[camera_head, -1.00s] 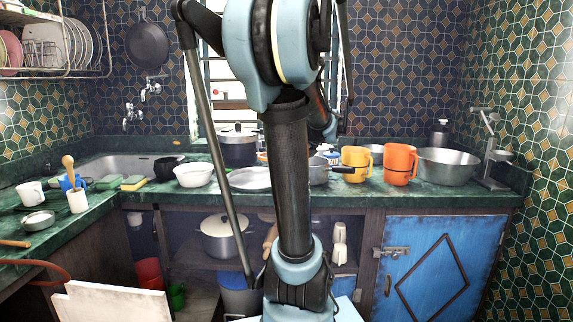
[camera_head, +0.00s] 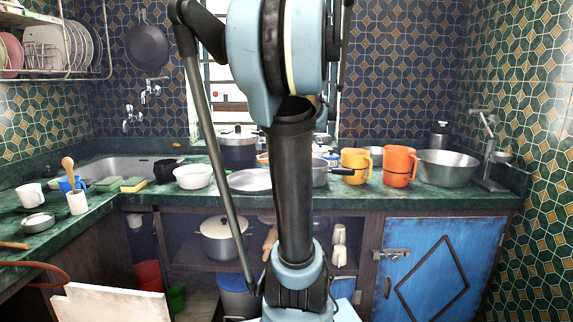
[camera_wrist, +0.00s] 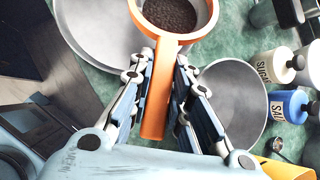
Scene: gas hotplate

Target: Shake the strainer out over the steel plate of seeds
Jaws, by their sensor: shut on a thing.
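An orange strainer (camera_wrist: 163,98) is in the wrist view, its handle between my fingers and its round head at the top edge. My gripper (camera_wrist: 166,72) is shut on that handle. Dark grains (camera_wrist: 170,14) show inside the orange ring; I cannot tell whether they lie in the strainer or beneath it. A wide grey steel plate (camera_wrist: 92,40) lies at the upper left, its visible part bare. In the head view a steel plate (camera_head: 250,181) lies on the counter, partly hidden by my arm. My gripper and the strainer are hidden there.
A grey round pan (camera_wrist: 238,98) lies right of my gripper, beside sugar (camera_wrist: 270,66) and salt (camera_wrist: 290,106) jars. A white bowl (camera_head: 193,177), yellow mug (camera_head: 356,164), orange mug (camera_head: 399,166) and large steel bowl (camera_head: 447,168) line the counter. The window is behind my arm.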

